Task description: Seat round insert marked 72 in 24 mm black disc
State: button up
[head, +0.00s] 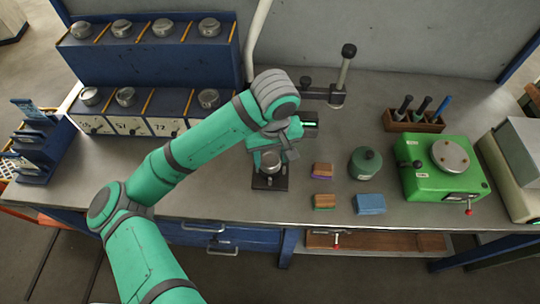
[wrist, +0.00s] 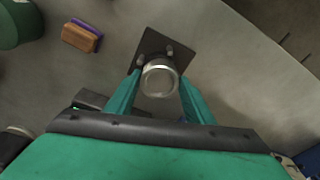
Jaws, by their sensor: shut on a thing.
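My gripper (head: 271,153) is shut on a round silvery metal insert (wrist: 160,78), held between its two green fingers (wrist: 158,97). The insert also shows in the head view (head: 270,163), just below the gripper. A black square plate with small pegs (wrist: 168,45) lies behind the insert in the wrist view; in the head view the plate (head: 270,184) is on the bench under it. I cannot tell whether insert and plate touch. No number can be read on the insert. The 24 mm black disc cannot be made out. The rack slot labelled 72 (head: 163,127) looks empty.
A blue rack (head: 150,55) with several metal inserts stands at the back left. Right of the plate are small coloured blocks (head: 323,170), a blue block (head: 369,204), a dark green round pot (head: 365,163) and a green machine (head: 445,172). A black-knobbed lever post (head: 342,75) stands behind.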

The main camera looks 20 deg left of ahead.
aim_at(271, 164)
jog(key=shift+w+f, duration=0.1)
jog(key=shift+f, duration=0.25)
jog(key=o, duration=1.4)
jog(key=shift+c, duration=0.2)
jog(key=shift+a, duration=0.15)
jog(key=shift+d+r, duration=0.25)
jog(key=shift+r, duration=0.7)
jog(key=shift+s+d+r, duration=0.1)
jog(key=shift+s+r, duration=0.15)
jog(key=shift+r, duration=1.05)
jog(key=shift+s+r, duration=0.2)
jog(key=shift+r, duration=1.05)
jog(key=r, duration=0.4)
jog(key=shift+s+d, duration=0.1)
jog(key=shift+d, duration=0.1)
